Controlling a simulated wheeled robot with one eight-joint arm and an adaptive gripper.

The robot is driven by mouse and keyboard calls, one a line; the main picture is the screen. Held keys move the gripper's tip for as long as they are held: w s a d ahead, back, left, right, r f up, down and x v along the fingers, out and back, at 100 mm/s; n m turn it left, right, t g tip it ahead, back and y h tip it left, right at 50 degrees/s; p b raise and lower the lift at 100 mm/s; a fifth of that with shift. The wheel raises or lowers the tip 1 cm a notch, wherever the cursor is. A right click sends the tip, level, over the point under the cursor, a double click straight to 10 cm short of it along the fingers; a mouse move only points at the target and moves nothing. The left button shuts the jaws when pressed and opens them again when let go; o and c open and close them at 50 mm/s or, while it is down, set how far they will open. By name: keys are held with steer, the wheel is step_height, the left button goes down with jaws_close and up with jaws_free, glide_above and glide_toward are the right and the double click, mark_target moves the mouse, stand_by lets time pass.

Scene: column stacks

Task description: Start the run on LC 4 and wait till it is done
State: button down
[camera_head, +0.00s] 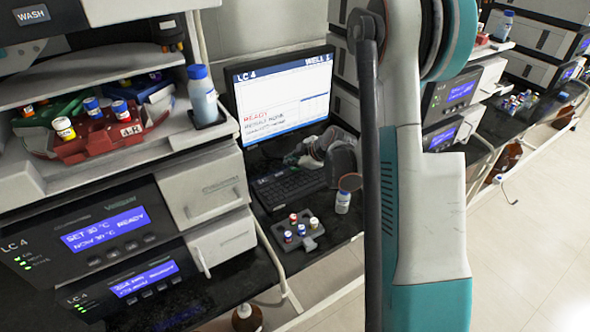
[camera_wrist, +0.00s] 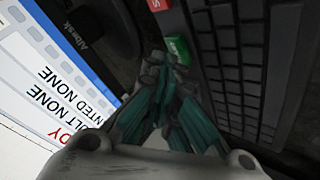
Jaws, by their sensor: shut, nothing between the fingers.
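The LC 4 monitor (camera_head: 290,95) shows "LC 4", "WELL 1" and a red line reading "READY". Part of its screen also shows in the wrist view (camera_wrist: 40,85), with lines ending in "NONE". The keyboard (camera_head: 283,188) lies in front of it. In the wrist view, the keyboard (camera_wrist: 245,70) has a green key (camera_wrist: 178,48) and a red key (camera_wrist: 160,4) along one edge. My gripper (camera_wrist: 172,68) is shut and empty, its fingertips right at the green key. I cannot tell if they touch it. My gripper (camera_head: 312,155) partly hides the keyboard in the head view.
A small grey vial rack (camera_head: 298,238) and a capped vial (camera_head: 343,202) stand on the bench near the keyboard. Another stack (camera_head: 455,92) is at right.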

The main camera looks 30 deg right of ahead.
mark_target(293, 169)
steer(key=shift+f+b, duration=0.4)
stand_by(0.7)
steer(key=shift+r, duration=0.1)
steer(key=shift+r+p, duration=0.5)
steer(key=shift+r, duration=0.3)
steer(key=shift+r+p, duration=1.55)
steer(key=shift+r, duration=0.95)
stand_by(3.5)
